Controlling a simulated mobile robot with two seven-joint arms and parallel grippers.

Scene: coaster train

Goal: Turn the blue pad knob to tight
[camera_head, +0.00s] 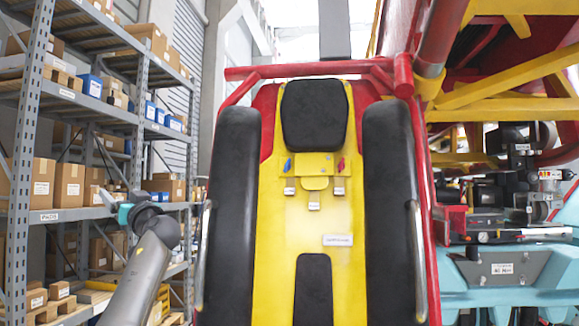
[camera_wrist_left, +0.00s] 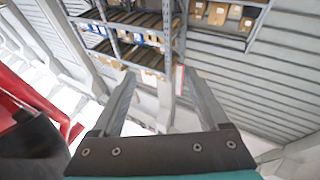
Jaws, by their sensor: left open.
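The blue pad knob (camera_head: 288,165) is a small blue piece on the yellow backrest panel (camera_head: 262,240), left of centre, just below the black head pad (camera_head: 314,114). A matching red knob (camera_head: 341,165) sits at the same height on the right. My left gripper (camera_head: 108,197) is off to the left of the seat, in front of the shelves and well apart from the knob. In the left wrist view its two fingers (camera_wrist_left: 160,80) are spread with nothing between them. The knob does not show in the left wrist view. My right gripper is not in view.
Long black side pads (camera_head: 232,200) with metal rails flank the panel. A red tube frame (camera_head: 300,69) surrounds the seat. Shelves with boxes (camera_head: 69,185) stand at left. Yellow beams (camera_head: 510,78) and teal machinery (camera_head: 500,270) are at right. Space before the panel looks clear.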

